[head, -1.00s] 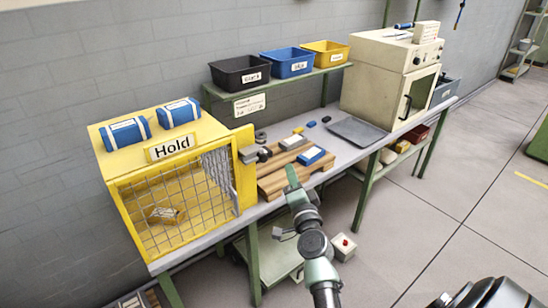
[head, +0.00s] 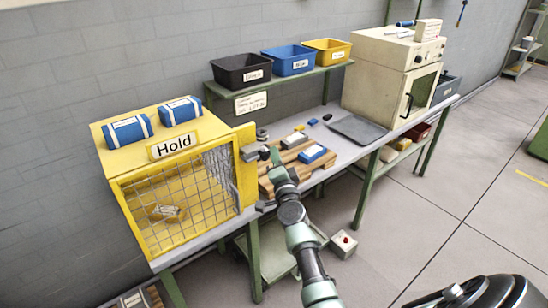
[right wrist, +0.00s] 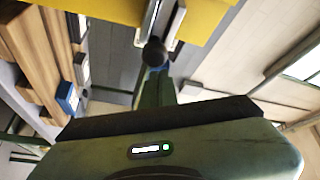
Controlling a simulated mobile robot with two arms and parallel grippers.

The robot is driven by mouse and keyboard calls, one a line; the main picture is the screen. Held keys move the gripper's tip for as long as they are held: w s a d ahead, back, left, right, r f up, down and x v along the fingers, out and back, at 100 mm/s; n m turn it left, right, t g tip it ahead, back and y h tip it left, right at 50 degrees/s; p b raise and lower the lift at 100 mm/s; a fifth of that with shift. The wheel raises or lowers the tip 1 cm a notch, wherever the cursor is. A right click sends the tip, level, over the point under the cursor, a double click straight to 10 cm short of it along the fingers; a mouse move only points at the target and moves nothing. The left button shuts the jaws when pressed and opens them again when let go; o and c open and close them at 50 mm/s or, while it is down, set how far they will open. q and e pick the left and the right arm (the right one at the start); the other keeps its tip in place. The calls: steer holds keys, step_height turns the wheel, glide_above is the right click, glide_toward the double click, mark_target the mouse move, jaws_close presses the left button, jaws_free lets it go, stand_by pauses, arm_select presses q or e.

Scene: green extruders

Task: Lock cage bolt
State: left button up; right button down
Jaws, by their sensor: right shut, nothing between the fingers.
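The yellow cage (head: 182,150) with a "Hold" sign and wire mesh stands at the left end of the bench. Its bolt (head: 249,153) is a grey metal piece at the yellow post on the cage's right, with a dark round knob (head: 265,154). In the right wrist view the knob (right wrist: 154,52) sits at the end of the silver bolt (right wrist: 150,18) against yellow. My right gripper (head: 277,160) is shut and empty beside the knob. In the right wrist view its green fingertips (right wrist: 157,78) overlap the knob's lower edge; I cannot tell whether they touch. My left gripper is out of view.
A wooden pallet (head: 268,185) with blue and grey blocks lies right of the cage, close to my right gripper. Two blue packs (head: 128,130) lie on the cage top. Bins (head: 240,72) stand on a shelf behind, and a cream oven (head: 385,75) stands farther right.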

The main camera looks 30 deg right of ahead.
steer(key=shift+a+f, duration=0.2)
steer(key=shift+a, duration=0.05)
steer(key=a+p, duration=0.1)
steer(key=a, duration=0.3)
steer(key=shift+s+a, duration=0.1)
steer(key=shift+s, duration=0.05)
steer(key=shift+a, duration=0.3)
